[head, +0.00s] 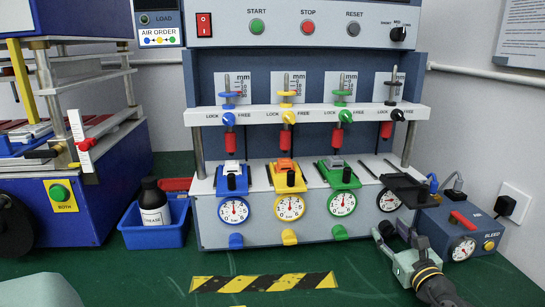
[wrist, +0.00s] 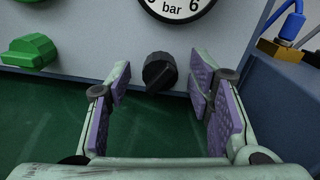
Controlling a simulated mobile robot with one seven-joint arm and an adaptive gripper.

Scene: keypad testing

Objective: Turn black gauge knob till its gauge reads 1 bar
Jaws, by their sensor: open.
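The black knob (wrist: 159,72) sticks out from the light grey panel in the wrist view, below its round gauge (wrist: 178,6). Only the lower part of that gauge shows there, with "bar" and a 6, and no needle. In the head view the black-row gauge (head: 389,202) is small and its reading is unclear. My gripper (wrist: 160,86) is open, with purple-padded fingers to the left and right of the knob and visible gaps on both sides.
The green knob (wrist: 30,50) is to the left on the same panel. A blue-grey box (head: 462,233) with its own gauge and a red handle stands close to the right of my gripper. A striped strip (head: 263,282) lies on the green table, with free room around it.

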